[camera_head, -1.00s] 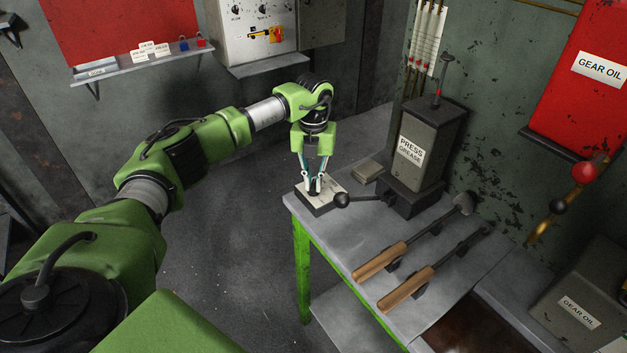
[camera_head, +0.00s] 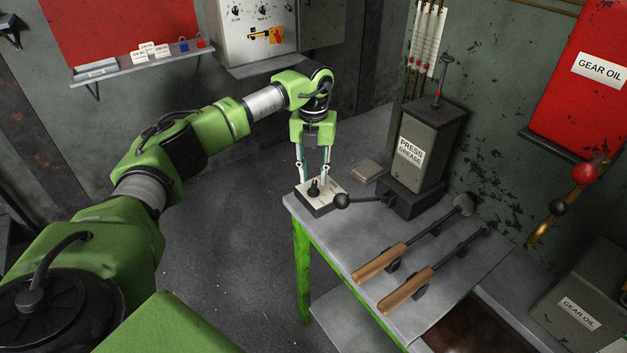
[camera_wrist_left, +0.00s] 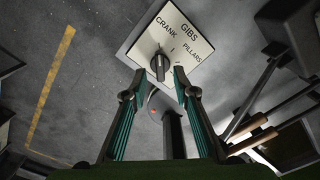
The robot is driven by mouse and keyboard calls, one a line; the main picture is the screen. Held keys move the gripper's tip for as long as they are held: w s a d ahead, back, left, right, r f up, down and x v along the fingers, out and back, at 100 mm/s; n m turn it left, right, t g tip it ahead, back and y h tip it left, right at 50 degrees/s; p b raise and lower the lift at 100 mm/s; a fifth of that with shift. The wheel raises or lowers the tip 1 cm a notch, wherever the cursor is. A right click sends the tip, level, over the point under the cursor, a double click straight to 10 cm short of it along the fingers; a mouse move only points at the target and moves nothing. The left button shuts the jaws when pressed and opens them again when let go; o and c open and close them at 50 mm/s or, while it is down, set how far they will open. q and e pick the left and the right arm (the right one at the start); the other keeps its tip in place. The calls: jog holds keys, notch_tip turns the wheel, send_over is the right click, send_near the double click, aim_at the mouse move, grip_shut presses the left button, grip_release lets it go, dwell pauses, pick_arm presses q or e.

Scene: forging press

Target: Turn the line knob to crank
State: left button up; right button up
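The line knob (camera_head: 314,188) is a small black knob on a white-faced box (camera_head: 328,204) at the far left corner of the bench. In the left wrist view the knob (camera_wrist_left: 159,65) sits on a white plate (camera_wrist_left: 187,37) lettered CRANK, GIBS and PILLARS. Its bar lies roughly upright in that picture; I cannot tell for sure which label it points at. My left gripper (camera_head: 313,176) points down just above the knob, fingers parted and empty. In the left wrist view its fingertips (camera_wrist_left: 159,71) show on both sides of the knob, apart from it. My right gripper is not in view.
A lever with a black ball (camera_head: 342,201) reaches from the press grease unit (camera_head: 422,150) close beside the knob box. Two wooden-handled tools (camera_head: 405,290) rest on the bench (camera_head: 375,237). A red gear oil tank (camera_head: 585,100) hangs at right. Open floor lies left of the bench.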

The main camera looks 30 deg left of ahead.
aim_at(313, 185)
pick_arm(q)
notch_tip(313, 185, up, 9)
dwell(0.3)
dwell(0.5)
